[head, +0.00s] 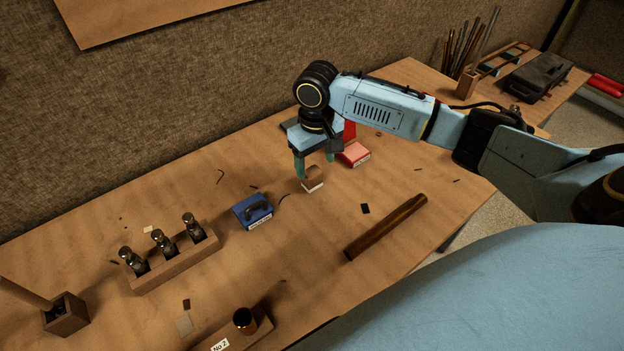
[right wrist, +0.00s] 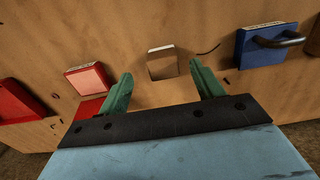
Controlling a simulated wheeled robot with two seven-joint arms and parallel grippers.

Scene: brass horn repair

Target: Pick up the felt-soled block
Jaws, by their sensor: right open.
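The felt-soled block looks to be the small brown block (head: 313,180) with a pale strip along its lower edge, resting on the bench. My right gripper (head: 314,167) points down at it from above, with green fingers apart. In the right wrist view the block (right wrist: 162,65) shows just ahead of the gap between the fingertips (right wrist: 161,74), and nothing is held. I cannot tell whether a finger touches it. My left gripper is not in view.
A blue block with a dark handle (head: 253,211) lies left of the brown block. A red block (head: 356,153) stands close behind the gripper. A dark wooden rod (head: 386,227) lies to the right. A rack of bottles (head: 176,265) is at front left. Bench (head: 330,290) between is mostly clear.

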